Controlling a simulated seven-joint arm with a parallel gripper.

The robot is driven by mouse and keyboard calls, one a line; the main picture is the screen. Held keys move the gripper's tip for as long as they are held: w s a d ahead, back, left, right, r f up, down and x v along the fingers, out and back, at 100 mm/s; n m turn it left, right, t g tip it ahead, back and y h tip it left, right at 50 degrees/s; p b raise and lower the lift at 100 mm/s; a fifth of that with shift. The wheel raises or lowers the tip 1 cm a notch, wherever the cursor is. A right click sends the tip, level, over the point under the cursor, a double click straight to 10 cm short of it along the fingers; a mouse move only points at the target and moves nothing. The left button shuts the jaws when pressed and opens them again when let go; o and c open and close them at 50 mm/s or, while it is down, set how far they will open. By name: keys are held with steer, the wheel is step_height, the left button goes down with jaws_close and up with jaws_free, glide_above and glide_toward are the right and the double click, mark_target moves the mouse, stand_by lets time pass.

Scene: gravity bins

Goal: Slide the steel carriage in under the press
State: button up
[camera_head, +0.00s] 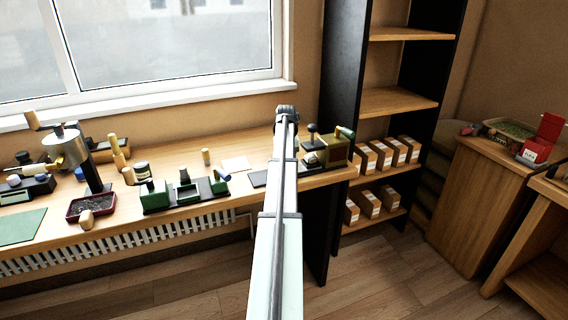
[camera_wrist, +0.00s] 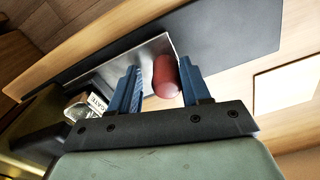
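The steel carriage (camera_wrist: 101,71) shows in the wrist view as a flat grey metal plate with an upright red-brown knob (camera_wrist: 166,76). It lies on a dark strip. My gripper (camera_wrist: 158,64) has its blue fingers on either side of the knob. A gap shows between the left finger and the knob; the right finger is very near it, and I cannot tell if they touch. In the head view my arm hides the gripper and most of the carriage. What looks like the press (camera_head: 335,150), an olive-brass block with a green handle, stands at the bench's right end.
The dark strip (camera_wrist: 232,38) runs along the bench edge. A small plate lettered "GATE" (camera_wrist: 95,102) is left of the fingers. A pale sheet (camera_head: 236,164) lies left of my arm. A green-and-black fixture (camera_head: 185,190) stands farther left. Shelves with boxes (camera_head: 387,153) stand right.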

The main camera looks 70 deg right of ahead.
steer(key=shift+o, duration=1.3)
steer(key=shift+r, duration=0.1)
step_height(320, 180, up, 14)
steer(key=shift+f, duration=0.2)
steer(key=shift+w+a, duration=0.1)
steer(key=shift+w, duration=0.05)
